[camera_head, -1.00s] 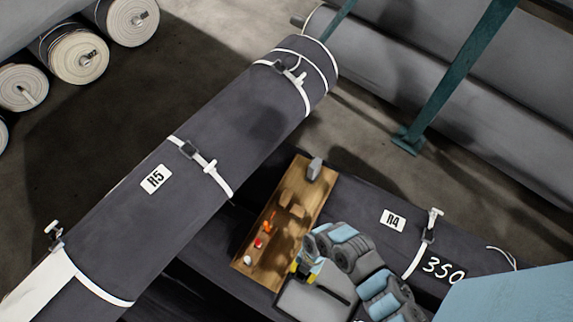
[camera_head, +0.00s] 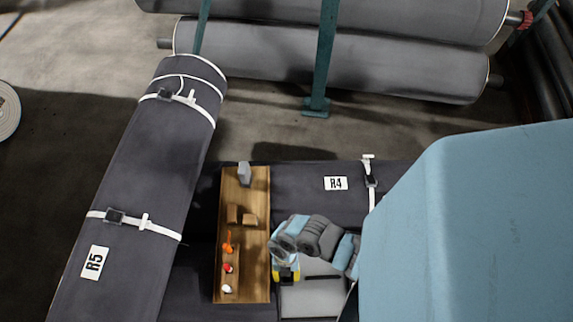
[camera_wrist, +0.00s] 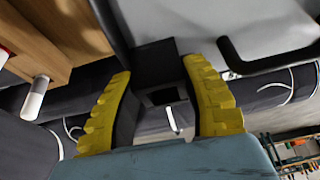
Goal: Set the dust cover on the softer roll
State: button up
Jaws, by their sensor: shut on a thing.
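Neither roll's softness can be told by sight. My gripper (camera_head: 286,273) is beside the board's right edge. In the wrist view my gripper's (camera_wrist: 158,75) yellow fingers close around a dark block on a light-grey piece (camera_wrist: 215,30) with a black handle. That grey piece (camera_head: 312,300) shows below the gripper in the head view; it may be the dust cover. My arm hides part of it.
The wooden board (camera_head: 258,285) holds several small items: a grey piece (camera_head: 244,173), brown blocks (camera_head: 240,216), an orange item (camera_head: 228,243). White straps with buckles cross the rolls. Grey rolls (camera_head: 330,60) and a teal post (camera_head: 322,60) stand behind. Floor between is clear.

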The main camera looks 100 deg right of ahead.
jog(key=shift+f+b, duration=3.25)
jog(key=shift+f, duration=2.05)
jog(key=shift+f+b, duration=0.3)
jog(key=shift+f, duration=0.15)
jog(key=o, duration=1.2)
jog(key=shift+o, duration=0.2)
jog(key=v, duration=1)
jog(key=shift+d+r, duration=0.2)
jog(key=shift+r, duration=0.15)
jog(key=shift+d+r, duration=0.15)
jog(key=shift+r, duration=0.45)
